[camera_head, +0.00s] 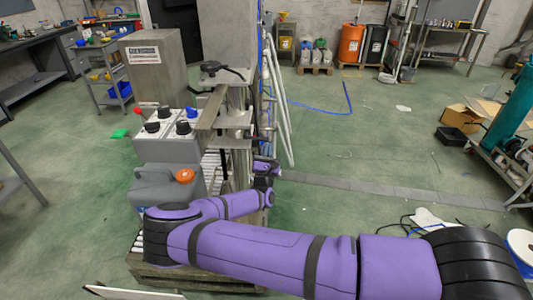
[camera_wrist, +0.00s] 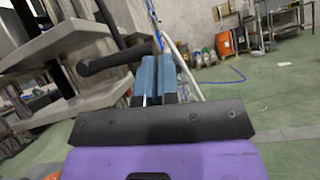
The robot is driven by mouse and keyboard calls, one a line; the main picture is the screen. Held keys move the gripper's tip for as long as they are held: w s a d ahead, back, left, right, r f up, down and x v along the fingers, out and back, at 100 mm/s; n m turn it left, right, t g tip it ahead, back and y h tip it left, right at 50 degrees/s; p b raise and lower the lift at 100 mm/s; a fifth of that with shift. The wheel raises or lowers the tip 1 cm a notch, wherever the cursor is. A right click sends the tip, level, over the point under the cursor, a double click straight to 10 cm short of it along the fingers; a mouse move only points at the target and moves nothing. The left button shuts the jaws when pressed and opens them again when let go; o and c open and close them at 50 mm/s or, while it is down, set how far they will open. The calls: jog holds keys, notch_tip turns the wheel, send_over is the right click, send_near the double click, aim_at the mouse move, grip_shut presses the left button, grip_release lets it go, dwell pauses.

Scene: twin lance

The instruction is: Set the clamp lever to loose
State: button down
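In the head view, the grey clamp stand holds a black lever with a knob (camera_head: 222,70) at its top and a dark handle (camera_head: 224,163) hanging lower; I cannot tell for sure which is the clamp lever. In the wrist view a black rod-like lever (camera_wrist: 112,60) sticks out from the grey plates toward the fingertips. My gripper (camera_head: 266,168) is beside the stand, below its plates. Its blue fingers (camera_wrist: 158,70) lie side by side and look shut. The rod's end is right beside the left finger; whether they touch is unclear.
A grey control box with black knobs (camera_head: 167,124) and a blue-grey jug with an orange cap (camera_head: 165,188) stand left of the clamp stand. White pipes (camera_head: 277,95) rise just behind my gripper. The green floor to the right is mostly open, with a blue hose (camera_head: 330,108).

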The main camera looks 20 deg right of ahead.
jog(key=shift+d+r, duration=0.25)
jog(key=shift+r, duration=0.3)
dwell(0.4)
jog(key=s+a+f, duration=0.1)
jog(key=s+f, duration=0.8)
jog(key=shift+s+a+f, duration=0.2)
jog(key=shift+f, duration=0.05)
dwell(0.3)
